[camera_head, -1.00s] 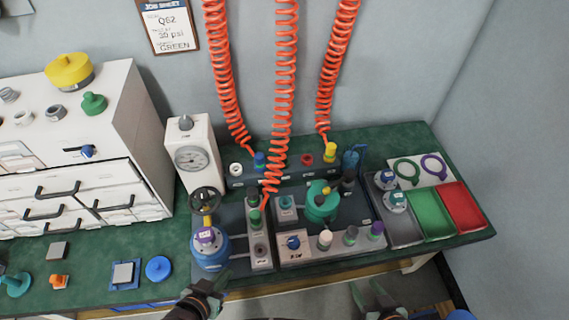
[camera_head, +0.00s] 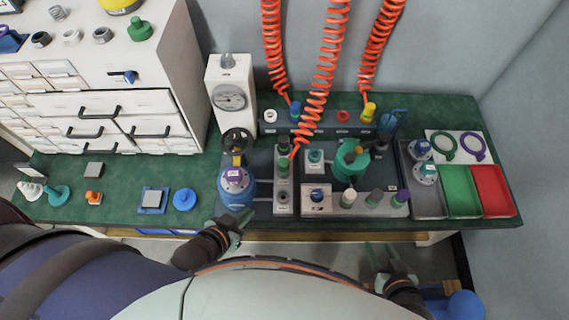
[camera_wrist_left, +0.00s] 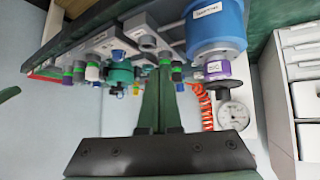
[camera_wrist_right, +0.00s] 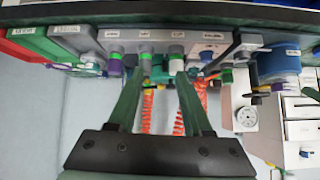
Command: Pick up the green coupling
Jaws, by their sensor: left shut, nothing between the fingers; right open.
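A green coupling (camera_head: 283,165) stands on the narrow grey block in the bench's middle, at the lower end of the middle orange hose. A second green fitting (camera_head: 139,28) sits on top of the white cabinet; I cannot tell which one the task names. My left gripper (camera_head: 235,227) is shut and empty at the bench's front edge, below the blue tank (camera_head: 237,195). Its closed fingers also show in the left wrist view (camera_wrist_left: 160,95). My right gripper (camera_head: 381,250) is open and empty in front of the bench. Its spread fingers also show in the right wrist view (camera_wrist_right: 158,85).
Grey, green (camera_head: 462,190) and red (camera_head: 492,190) trays stand at the right. A pressure gauge box (camera_head: 231,98) stands behind the tank. A front block (camera_head: 320,201) carries several coloured fittings. Orange hoses (camera_head: 325,70) hang over the bench. The front-left bench surface has bare patches.

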